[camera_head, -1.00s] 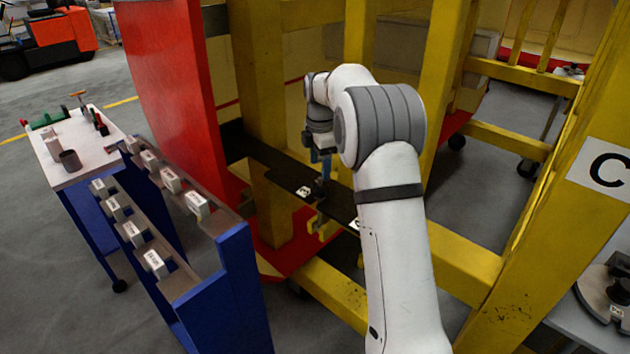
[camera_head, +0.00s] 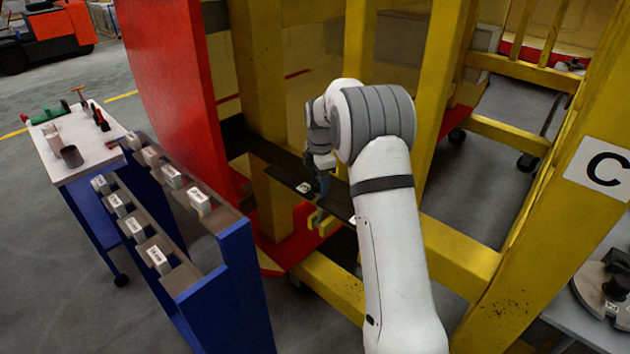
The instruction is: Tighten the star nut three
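My gripper (camera_head: 321,186) is at the end of my white and grey arm, just above a black bar on the yellow frame. It is small and partly hidden by my wrist, so I cannot tell whether it is open or shut. A yellow bracket (camera_head: 318,219) sits below the gripper. I cannot make out a star nut; it may be hidden behind the gripper or too small to see.
A blue rack (camera_head: 235,290) with several white-labelled blocks stands at left. Behind it is a white-topped cart (camera_head: 88,150) with tools. A red panel (camera_head: 170,80) and yellow posts (camera_head: 362,50) surround the arm. A "C" sign (camera_head: 603,172) is at right.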

